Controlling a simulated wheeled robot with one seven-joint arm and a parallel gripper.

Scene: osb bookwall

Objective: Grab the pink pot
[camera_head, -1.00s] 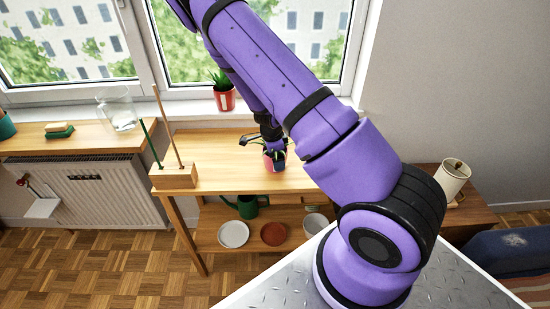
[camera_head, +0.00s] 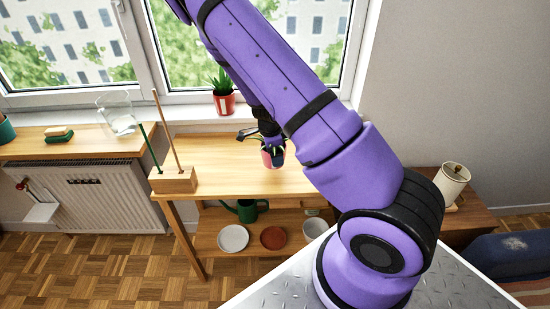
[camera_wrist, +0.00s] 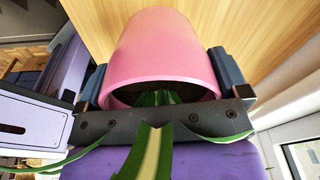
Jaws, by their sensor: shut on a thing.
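The pink pot (camera_wrist: 165,45) fills the middle of the wrist view, with the green striped leaves (camera_wrist: 150,152) of a plant coming out of its mouth towards my gripper. My gripper (camera_wrist: 168,90) is shut on the pot, with one dark finger on each side of its rim. In the head view the pink pot (camera_head: 268,159) shows small and partly covered by my gripper (camera_head: 272,150), above the wooden table (camera_head: 225,170). Whether the pot's base touches the table is hard to tell.
A wooden block with upright sticks (camera_head: 174,180) stands at the table's left. A red pot with a plant (camera_head: 224,103) sits on the windowsill behind. The lower shelf holds a green watering can (camera_head: 246,210), a white plate (camera_head: 233,238) and a reddish plate (camera_head: 273,237).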

